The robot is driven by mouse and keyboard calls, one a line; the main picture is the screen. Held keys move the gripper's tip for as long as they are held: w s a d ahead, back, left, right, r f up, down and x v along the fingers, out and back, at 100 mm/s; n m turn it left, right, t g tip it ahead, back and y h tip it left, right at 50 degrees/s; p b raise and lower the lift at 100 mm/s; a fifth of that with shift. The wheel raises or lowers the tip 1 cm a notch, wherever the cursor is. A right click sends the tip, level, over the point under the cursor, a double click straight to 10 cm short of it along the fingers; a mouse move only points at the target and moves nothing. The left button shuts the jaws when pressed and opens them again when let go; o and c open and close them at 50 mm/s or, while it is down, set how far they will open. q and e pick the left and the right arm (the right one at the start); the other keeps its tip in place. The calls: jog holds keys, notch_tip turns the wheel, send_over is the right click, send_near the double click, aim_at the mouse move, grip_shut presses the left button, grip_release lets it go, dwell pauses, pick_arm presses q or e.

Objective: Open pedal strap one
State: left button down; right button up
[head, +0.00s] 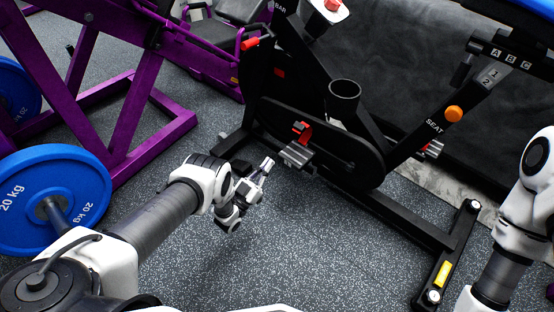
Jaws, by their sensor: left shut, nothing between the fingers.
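The exercise bike (345,150) is black and stands in the middle of the head view. Its near pedal (297,154) is grey and black, with a red strap (303,130) standing at its upper side. The far pedal (433,147) also shows some red, partly hidden behind the frame. I see no number marking which strap is strap one. My left gripper (266,165) is shut and empty, just left of the near pedal and apart from it in the picture. My right gripper is out of view; only part of that arm shows at the right edge.
A purple rack (125,140) with blue 20 kg plates (75,170) stands at the left. The bike's rear foot bar (450,255) lies at lower right. An orange knob (454,113) sits on the seat post. Speckled floor (330,250) is clear in front of the bike.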

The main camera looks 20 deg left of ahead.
pick_arm(q)
notch_tip(320, 180, down, 3)
jog(key=b, duration=0.9)
send_near(297, 128)
jog(key=x, duration=0.4)
jog(key=f+x, duration=0.1)
jog(key=x, duration=0.1)
jog(key=shift+w+r, duration=0.1)
jog(key=shift+w, duration=0.25)
jog(key=shift+w+d+r, duration=0.15)
jog(key=shift+w+r, duration=0.15)
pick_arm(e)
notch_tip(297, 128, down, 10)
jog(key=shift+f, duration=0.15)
pick_arm(q)
jog(key=g+p, duration=0.1)
jog(key=p, duration=0.1)
jog(key=r+g+p, duration=0.1)
jog(key=p, duration=0.1)
jog(key=shift+w+d+r+y, duration=0.1)
jog(key=shift+w+r+y, duration=0.2)
jog(key=shift+w, duration=0.1)
jog(key=shift+w+d+g+p, duration=0.1)
jog(key=shift+w+g+p, duration=0.05)
jog(key=shift+g+p, duration=0.25)
jog(key=shift+w+d+f+b, duration=0.1)
jog(key=shift+w+f+b, duration=0.25)
jog(key=shift+b, duration=0.1)
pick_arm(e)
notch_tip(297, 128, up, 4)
